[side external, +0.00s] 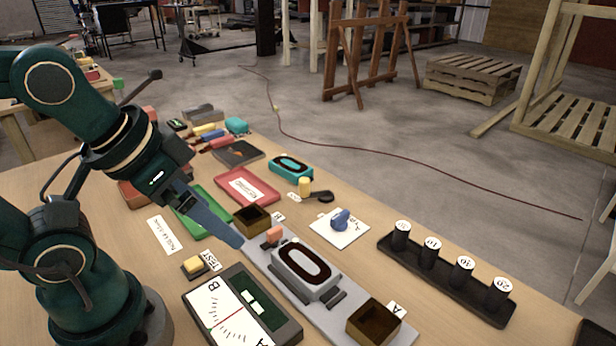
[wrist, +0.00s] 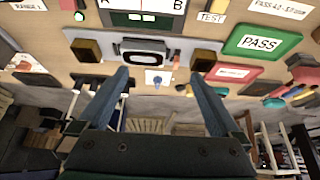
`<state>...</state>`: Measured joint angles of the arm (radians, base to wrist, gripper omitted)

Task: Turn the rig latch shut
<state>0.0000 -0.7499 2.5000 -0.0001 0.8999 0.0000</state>
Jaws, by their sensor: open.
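The rig is a long grey plate (side external: 330,322) carrying a grey block with a dark oval ring (side external: 303,264); it also shows in the wrist view (wrist: 112,45). A small orange piece (side external: 273,236) stands on the plate beside the block. A blue knob (side external: 340,219) sits on a white square card off the rig and also shows in the wrist view (wrist: 157,80). I cannot tell for certain which of these is the latch. My gripper (side external: 238,240) is open and empty, with its fingers above the table near the rig's far end. In the wrist view the fingers (wrist: 157,75) are spread wide.
Brown open boxes stand at the rig's two ends (side external: 374,322) (side external: 252,220). A meter panel (side external: 242,308) and a yellow TEST button (side external: 193,265) lie nearby. Green (side external: 204,212) and red (side external: 247,187) trays lie beyond. A black rack (side external: 446,278) holds numbered cylinders at right.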

